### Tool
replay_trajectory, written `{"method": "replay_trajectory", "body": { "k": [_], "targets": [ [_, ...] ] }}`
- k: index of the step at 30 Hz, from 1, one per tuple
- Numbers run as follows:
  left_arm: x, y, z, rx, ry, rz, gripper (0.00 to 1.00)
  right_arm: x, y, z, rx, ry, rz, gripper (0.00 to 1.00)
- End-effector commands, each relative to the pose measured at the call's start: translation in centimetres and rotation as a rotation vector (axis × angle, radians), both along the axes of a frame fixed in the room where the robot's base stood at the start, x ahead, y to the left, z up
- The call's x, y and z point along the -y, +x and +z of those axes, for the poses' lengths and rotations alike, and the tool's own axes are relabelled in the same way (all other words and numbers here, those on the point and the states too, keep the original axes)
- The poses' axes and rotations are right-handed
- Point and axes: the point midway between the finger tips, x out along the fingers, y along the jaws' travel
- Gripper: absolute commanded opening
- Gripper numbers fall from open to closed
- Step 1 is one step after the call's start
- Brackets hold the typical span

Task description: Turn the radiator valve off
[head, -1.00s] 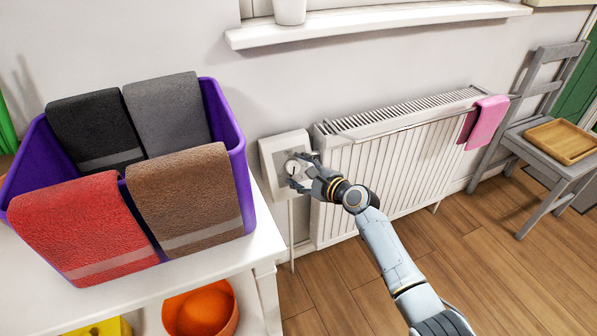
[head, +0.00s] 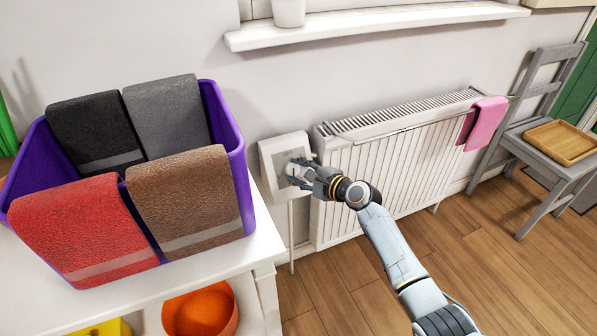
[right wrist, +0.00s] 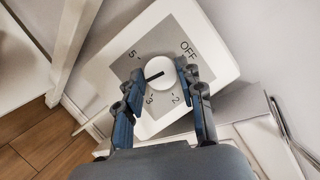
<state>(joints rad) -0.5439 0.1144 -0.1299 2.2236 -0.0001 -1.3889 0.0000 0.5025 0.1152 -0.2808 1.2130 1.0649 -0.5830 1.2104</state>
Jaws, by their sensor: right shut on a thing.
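The radiator valve is a white square plate (head: 270,150) on the wall, left of the radiator (head: 385,160). In the right wrist view its round white knob (right wrist: 158,72) sits on a grey dial marked OFF, 2, 3 and 5. The knob's black pointer line aims to the lower left, between the 5 and the 3; a finger covers the marking there. My right gripper (right wrist: 159,69) has one finger on each side of the knob and is shut on it. In the head view the right gripper (head: 297,173) hides much of the knob. My left gripper is out of view.
A purple bin (head: 238,150) with several towels stands on a white table (head: 235,262) close left of the valve. A windowsill (head: 375,24) juts out above. A pink cloth (head: 487,120) hangs on the radiator's right end. A grey chair (head: 540,150) stands right.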

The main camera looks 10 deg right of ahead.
Motion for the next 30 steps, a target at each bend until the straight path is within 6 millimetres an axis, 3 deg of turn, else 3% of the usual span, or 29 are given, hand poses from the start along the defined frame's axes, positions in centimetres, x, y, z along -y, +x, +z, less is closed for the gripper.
{"method": "replay_trajectory", "body": {
  "k": [18,30],
  "targets": [
    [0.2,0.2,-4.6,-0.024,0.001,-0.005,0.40,0.0,0.2,0.4,0.109,-0.333,0.201,0.06],
    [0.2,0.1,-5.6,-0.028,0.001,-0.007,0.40,-0.1,0.2,0.3,0.126,-0.384,0.232,0.06]
  ]
}}
